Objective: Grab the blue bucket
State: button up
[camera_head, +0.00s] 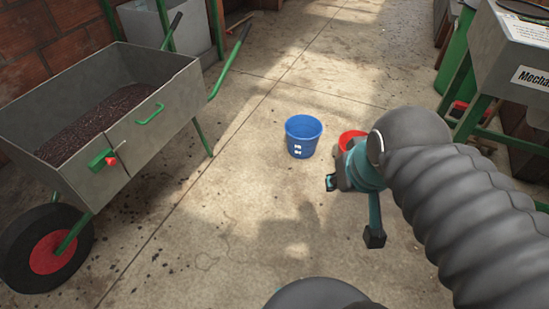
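The blue bucket (302,138) stands upright on the concrete floor near the middle of the view, with small white marks on its side. My gripper (352,210) is to the right of it and nearer to me, with its two dark fingertips spread apart. It looks open and empty, and a gap shows between it and the blue bucket in the picture. Its height above the floor is hard to tell.
A red bucket (347,136) stands just right of the blue one, partly hidden by my arm. A wheelbarrow (155,128) with dark contents stands at left. A grey machine (510,65) on green legs is at right. The floor in front of the blue bucket is clear.

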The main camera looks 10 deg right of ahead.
aim_at(303, 132)
jog(key=u, duration=0.3)
jog(key=k, duration=0.6)
jog(key=z, duration=0.8)
jog(key=i, duration=1.45)
jog(key=u, duration=0.75)
jog(key=i, duration=0.5)
jog(key=u, duration=0.45)
